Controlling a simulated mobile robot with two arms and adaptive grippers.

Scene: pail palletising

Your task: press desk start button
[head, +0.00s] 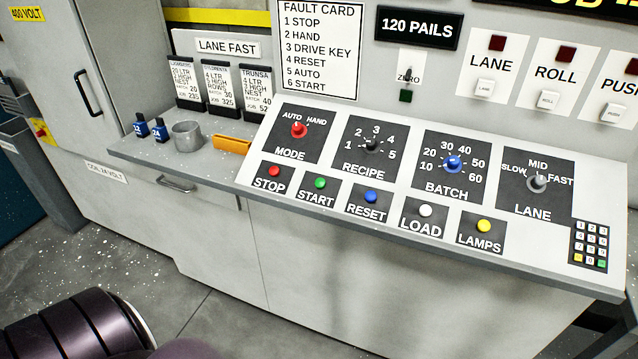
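The green start button (320,183) sits on a black plate marked START on the sloped face of the desk (400,140). The red stop button (274,171) is to its left and the blue reset button (371,196) to its right. The white load button (426,211) and yellow lamps button (484,226) follow further right. Nothing covers the start button. Neither of my grippers is in view. A dark ribbed part of my own body shows at the lower left.
Above the buttons are the red mode knob (298,130), recipe knob (372,145), blue batch knob (453,163) and lane knob (537,183). A keypad (590,246) is at the right. A grey cup (187,136) and orange object (231,144) lie on the left ledge. Floor lies in front.

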